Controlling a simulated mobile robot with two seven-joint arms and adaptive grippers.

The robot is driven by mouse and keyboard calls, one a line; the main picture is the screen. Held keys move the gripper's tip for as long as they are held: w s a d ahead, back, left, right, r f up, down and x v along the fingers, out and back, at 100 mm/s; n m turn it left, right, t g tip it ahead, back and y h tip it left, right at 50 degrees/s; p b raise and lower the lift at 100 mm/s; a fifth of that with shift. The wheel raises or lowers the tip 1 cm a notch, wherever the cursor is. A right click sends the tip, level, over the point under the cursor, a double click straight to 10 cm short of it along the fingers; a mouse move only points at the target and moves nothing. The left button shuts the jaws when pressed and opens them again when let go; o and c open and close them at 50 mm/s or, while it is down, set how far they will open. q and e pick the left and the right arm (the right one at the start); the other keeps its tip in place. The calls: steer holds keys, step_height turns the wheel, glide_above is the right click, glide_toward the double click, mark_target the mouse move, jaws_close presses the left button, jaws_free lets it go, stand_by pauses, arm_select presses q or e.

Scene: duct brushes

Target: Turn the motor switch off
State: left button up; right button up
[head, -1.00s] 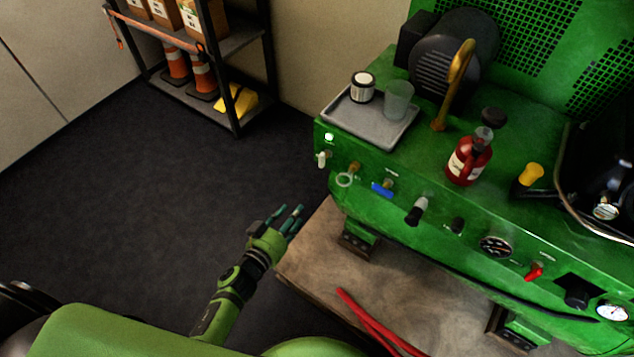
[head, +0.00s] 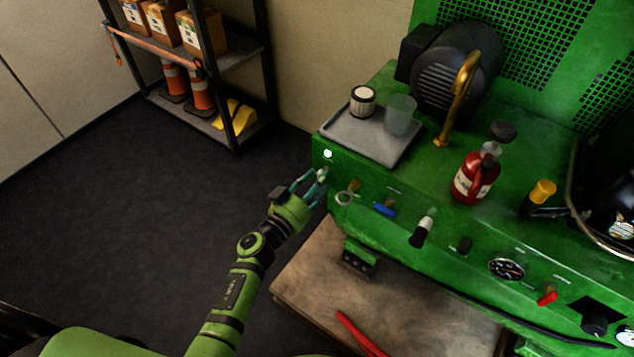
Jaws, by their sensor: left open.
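A green machine (head: 440,235) with a row of controls on its front panel stands at the right. At the panel's left end is a lit white lamp (head: 327,154), with a small pale toggle switch (head: 325,172) just below it. I cannot read its label. My left gripper (head: 314,183) is open at this toggle, its fingers partly covering it. I cannot tell whether they touch it. To the right are a ring-shaped pull (head: 345,198) and a blue lever (head: 384,209). My right gripper is not in view.
A grey tray (head: 365,148) with a filter and a clear cup sits on the machine, near a red bottle (head: 474,178). A brass pipe (head: 458,98) rises behind. A shelf rack (head: 236,92) stands back left. The dark floor at left is clear.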

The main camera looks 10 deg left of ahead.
arm_select(q)
jaws_close()
steer(key=m+b, duration=0.1)
steer(key=m, duration=0.5)
steer(key=m+b, duration=0.1)
steer(key=m, duration=0.5)
steer(key=f+m+b, duration=0.1)
steer(key=m, duration=0.5)
steer(key=shift+b, duration=0.35)
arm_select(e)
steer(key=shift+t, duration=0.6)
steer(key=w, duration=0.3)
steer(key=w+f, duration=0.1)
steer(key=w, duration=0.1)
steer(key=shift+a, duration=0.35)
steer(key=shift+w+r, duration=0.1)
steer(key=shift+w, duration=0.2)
arm_select(q)
jaws_free()
